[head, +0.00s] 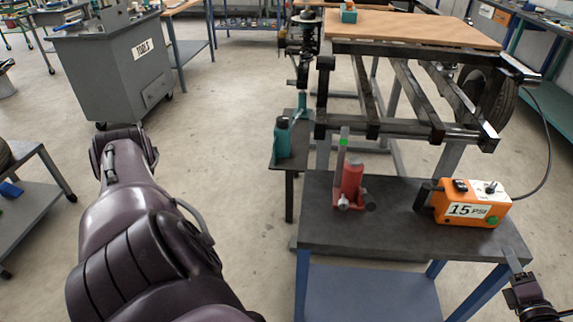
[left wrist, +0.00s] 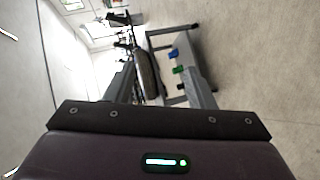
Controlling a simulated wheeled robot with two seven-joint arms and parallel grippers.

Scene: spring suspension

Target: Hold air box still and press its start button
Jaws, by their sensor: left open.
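The orange air box (head: 452,198) with a "15 PSI" label stands upright on the dark table top (head: 400,235) at the right of the head view. It has a black handle on its left, a dark switch and a knob on top. A green button (head: 492,222) is at its lower right front. My right gripper (head: 514,262) is at the table's right front edge, apart from the box; its fingers are too small and partly hidden to judge. My left gripper (left wrist: 161,80) shows in the left wrist view, fingers apart and empty, far from the box.
A red bottle jack (head: 351,185) stands left of the box. A hose runs from the box toward the frame. A teal bottle (head: 282,138) stands on a small side table. A grey tool cabinet (head: 112,65) is far left.

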